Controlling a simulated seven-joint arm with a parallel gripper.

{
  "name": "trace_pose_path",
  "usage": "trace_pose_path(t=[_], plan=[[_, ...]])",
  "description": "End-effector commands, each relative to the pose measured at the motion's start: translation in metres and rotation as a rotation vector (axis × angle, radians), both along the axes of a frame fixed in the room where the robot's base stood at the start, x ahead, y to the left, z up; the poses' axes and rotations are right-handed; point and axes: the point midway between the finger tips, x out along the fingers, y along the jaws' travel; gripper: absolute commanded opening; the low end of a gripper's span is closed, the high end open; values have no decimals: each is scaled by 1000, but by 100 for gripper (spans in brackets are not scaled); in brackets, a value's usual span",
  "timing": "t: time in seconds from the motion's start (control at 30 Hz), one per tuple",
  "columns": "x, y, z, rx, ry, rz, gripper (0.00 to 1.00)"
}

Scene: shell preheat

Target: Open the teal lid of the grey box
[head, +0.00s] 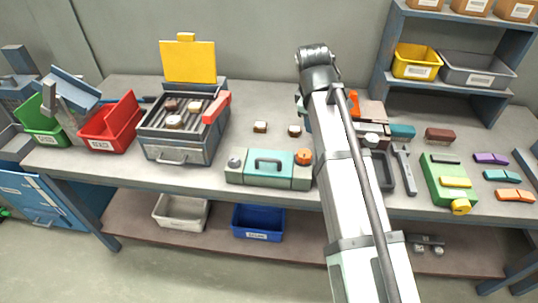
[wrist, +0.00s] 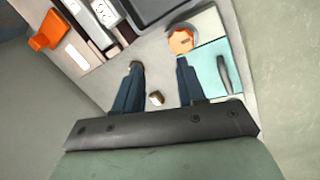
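The grey box (head: 240,176) stands near the bench's front edge, left of my arm in the head view.
Two small brown-and-white pieces lie on the bench behind the box; one (wrist: 155,98) shows between my fingers. A grill with a raised yellow cover (head: 188,62) stands left of the box, beside a red bin (head: 108,128). A grey tray and tools lie right of my arm.

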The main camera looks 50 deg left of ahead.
Motion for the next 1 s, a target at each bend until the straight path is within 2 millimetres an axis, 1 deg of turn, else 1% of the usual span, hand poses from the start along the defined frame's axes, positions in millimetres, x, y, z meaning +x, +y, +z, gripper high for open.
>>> trace_pose_path(t=[0.03, 0.1, 0.2, 0.3, 0.4, 0.53, 0.67, 0.77, 1.0], plan=[[-27, 8, 5, -6, 14, 67, 40], [-57, 15, 11, -15, 32, 150, 40], [-92, 23, 18, -27, 52, 251, 40], [-117, 28, 24, -34, 66, 324, 40], [-131, 29, 26, -39, 75, 366, 40], [-137, 31, 25, -42, 80, 387, 40], [-136, 32, 14, -43, 80, 386, 40], [-134, 33, 2, -44, 80, 385, 40], [-128, 38, -34, -44, 80, 384, 40]])
